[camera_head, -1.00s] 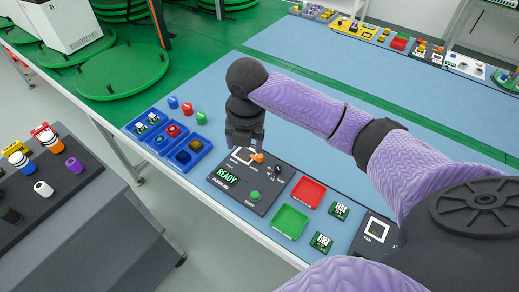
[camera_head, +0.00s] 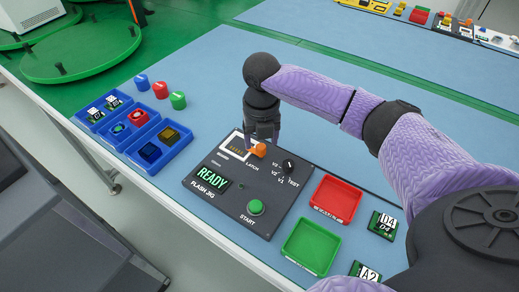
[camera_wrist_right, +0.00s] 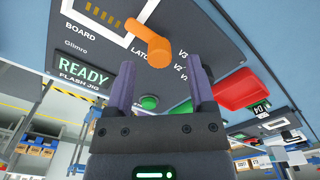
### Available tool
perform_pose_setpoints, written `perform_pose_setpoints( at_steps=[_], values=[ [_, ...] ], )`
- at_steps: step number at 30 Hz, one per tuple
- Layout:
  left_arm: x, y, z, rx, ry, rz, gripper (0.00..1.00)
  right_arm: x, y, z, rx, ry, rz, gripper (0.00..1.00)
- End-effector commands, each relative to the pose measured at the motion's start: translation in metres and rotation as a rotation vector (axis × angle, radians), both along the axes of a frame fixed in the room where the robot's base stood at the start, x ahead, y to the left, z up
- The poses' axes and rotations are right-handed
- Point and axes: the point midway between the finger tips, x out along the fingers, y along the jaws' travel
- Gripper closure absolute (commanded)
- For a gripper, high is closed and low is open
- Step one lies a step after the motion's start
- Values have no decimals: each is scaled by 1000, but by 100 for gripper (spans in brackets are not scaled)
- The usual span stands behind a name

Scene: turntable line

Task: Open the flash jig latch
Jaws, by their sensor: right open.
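The flash jig (camera_head: 216,201) is a dark panel on the blue table, with a green lit READY screen (camera_head: 212,177), a green START button (camera_head: 256,207) and a black TEST knob (camera_head: 288,165). Its orange latch (camera_head: 257,150) sits beside the white-framed board slot (camera_head: 236,148). My right gripper (camera_head: 262,136) points down over the latch. In the right wrist view, the latch (camera_wrist_right: 152,45) lies just ahead of the open fingers (camera_wrist_right: 160,88), near the gap's centre line. Nothing is between the fingers. Whether they touch the latch is unclear. My left gripper is out of view.
Blue bins (camera_head: 149,147) with small parts stand left of the jig, with several coloured pegs (camera_head: 161,90) behind them. A red tray (camera_head: 335,198) and a green tray (camera_head: 311,246) lie to the right, beside boards (camera_head: 382,224). The table behind is clear.

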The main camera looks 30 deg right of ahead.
Motion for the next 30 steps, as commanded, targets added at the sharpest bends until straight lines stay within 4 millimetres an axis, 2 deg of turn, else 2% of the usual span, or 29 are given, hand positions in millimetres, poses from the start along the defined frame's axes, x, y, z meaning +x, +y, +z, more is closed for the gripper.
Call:
perform_pose_setpoints(
  at_steps=[1, 4, 13, 21, 23, 30],
  values=[
    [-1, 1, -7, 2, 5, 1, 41, 0, 0, -13, 0, 3, 0, 30],
    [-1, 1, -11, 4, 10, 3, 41, 0, 0, -22, 0, 1, 0, 30],
    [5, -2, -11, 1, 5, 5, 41, 0, 0, -23, 1, -1, 0, 32],
    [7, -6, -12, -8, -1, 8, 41, 0, 0, -23, 1, -1, 0, 89],
    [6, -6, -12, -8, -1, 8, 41, 0, 0, -23, 1, -1, 0, 100],
    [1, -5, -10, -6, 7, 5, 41, 0, 0, -22, 1, -1, -5, 100]
  ],
)
